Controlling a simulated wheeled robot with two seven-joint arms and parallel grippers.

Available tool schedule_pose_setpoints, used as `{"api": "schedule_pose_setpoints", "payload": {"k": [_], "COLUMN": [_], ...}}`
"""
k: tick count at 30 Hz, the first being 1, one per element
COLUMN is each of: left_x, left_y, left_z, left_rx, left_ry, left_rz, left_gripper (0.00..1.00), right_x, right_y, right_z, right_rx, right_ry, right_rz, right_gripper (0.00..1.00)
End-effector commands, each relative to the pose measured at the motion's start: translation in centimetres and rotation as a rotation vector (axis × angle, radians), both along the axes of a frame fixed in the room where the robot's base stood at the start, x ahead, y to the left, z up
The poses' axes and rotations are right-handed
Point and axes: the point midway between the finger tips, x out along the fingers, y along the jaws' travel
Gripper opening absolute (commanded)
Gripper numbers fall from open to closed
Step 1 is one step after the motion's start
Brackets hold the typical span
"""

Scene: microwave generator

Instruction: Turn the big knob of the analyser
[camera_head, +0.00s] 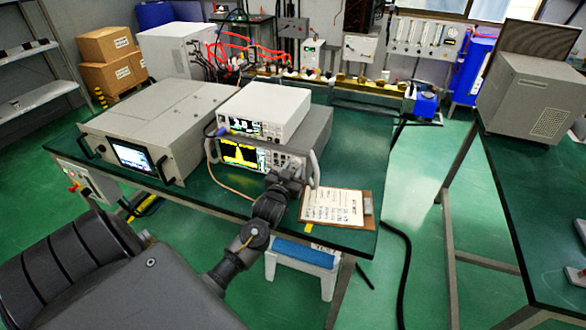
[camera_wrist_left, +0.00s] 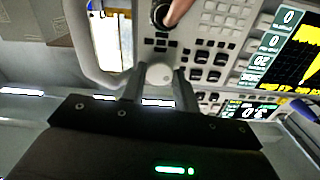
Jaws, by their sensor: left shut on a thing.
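The analyser (camera_head: 265,153), with a yellow trace on its screen, stands on the green table under a white instrument. In the left wrist view its front panel (camera_wrist_left: 215,20) shows rows of buttons, and its screen (camera_wrist_left: 297,55) is at the right. My left gripper (camera_head: 291,175) is at the right end of the analyser's front. In the wrist view its two fingers are on either side of a round light grey knob (camera_wrist_left: 159,75), shut on it. A dark knob (camera_wrist_left: 160,14) with an orange-brown cable beside it lies further along the panel. My right gripper is not in view.
A white instrument (camera_head: 264,112) sits on the analyser. A grey unit with a screen (camera_head: 150,125) stands to its left. A clipboard (camera_head: 332,207) lies just right of my gripper. The analyser's grey handle (camera_wrist_left: 85,45) is close to the fingers. A cable (camera_head: 228,185) hangs in front.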

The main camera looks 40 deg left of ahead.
Motion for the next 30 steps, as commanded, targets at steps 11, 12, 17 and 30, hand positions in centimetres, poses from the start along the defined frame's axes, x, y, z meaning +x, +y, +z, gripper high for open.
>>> {"api": "schedule_pose_setpoints", "payload": {"k": [11, 12, 17, 30], "left_x": [0.0, 0.0, 0.0, -6.2], "left_y": [0.0, 0.0, 0.0, -2.2], "left_z": [0.0, 0.0, 0.0, -0.3], "left_rx": [0.001, 0.001, 0.001, 0.000], "left_ry": [0.000, 0.000, 0.000, 0.001], "left_rz": [0.000, 0.000, 0.000, 0.000], "left_gripper": [0.52, 0.52, 0.52, 0.52], "right_x": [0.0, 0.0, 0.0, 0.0], "right_y": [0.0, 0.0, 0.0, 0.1], "right_z": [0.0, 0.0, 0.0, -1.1], "right_rx": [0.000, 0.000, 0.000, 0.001], "right_ry": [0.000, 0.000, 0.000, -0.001], "right_rz": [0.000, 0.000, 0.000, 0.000], "right_gripper": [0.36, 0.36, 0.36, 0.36]}}
